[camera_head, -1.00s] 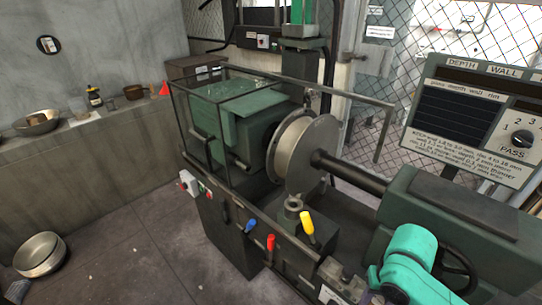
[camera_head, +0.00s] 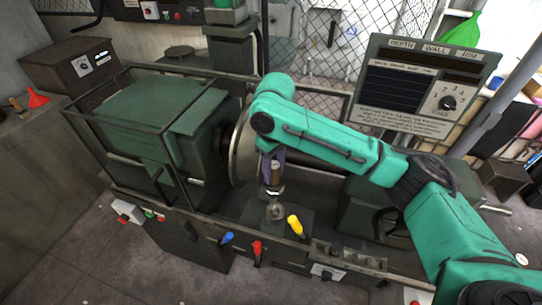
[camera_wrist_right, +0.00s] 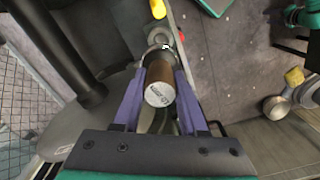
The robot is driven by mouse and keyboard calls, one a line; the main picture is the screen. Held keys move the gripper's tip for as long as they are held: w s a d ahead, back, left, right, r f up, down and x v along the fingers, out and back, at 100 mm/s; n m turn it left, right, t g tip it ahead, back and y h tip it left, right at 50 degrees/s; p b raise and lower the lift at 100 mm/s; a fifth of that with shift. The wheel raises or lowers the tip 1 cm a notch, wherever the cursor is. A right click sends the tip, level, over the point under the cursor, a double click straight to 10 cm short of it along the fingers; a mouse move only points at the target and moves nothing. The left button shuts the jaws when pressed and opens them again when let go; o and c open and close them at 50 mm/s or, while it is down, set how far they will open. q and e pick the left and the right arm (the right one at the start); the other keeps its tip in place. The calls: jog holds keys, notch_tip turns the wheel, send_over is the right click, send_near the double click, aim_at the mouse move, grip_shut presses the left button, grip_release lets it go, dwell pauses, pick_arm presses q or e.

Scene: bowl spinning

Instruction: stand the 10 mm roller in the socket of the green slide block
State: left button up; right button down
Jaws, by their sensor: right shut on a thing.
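My right gripper (camera_head: 273,163) has its purple fingers shut on a roller (camera_head: 275,174). In the right wrist view the roller (camera_wrist_right: 160,78) is a brown and silver cylinder between the fingers, with a printed pale end face toward the camera; the print is too small to read. In the head view the roller looks upright above the round steel socket (camera_head: 275,211) on the dark green slide block (camera_head: 292,222). The left gripper is not in view.
The large steel disc (camera_head: 243,150) of the lathe stands just left of the gripper. A yellow lever (camera_head: 295,225) rises beside the socket, with blue (camera_head: 227,238) and red (camera_head: 257,248) levers in front. The display panel (camera_head: 420,85) stands behind my right arm.

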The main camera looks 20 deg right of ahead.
aim_at(277, 185)
jog(key=shift+s+d+f+b, duration=0.4)
jog(key=shift+s+f+b, duration=0.35)
jog(key=shift+b, duration=0.35)
jog(key=f+b, duration=0.2)
jog(key=b, duration=0.1)
jog(key=shift+w+a+f, duration=0.2)
jog(key=shift+w+f, duration=0.05)
jog(key=shift+w, duration=0.15)
jog(key=shift+s+f, duration=0.1)
jog(key=shift+s+d+f, duration=0.1)
jog(key=shift+f, duration=1.25)
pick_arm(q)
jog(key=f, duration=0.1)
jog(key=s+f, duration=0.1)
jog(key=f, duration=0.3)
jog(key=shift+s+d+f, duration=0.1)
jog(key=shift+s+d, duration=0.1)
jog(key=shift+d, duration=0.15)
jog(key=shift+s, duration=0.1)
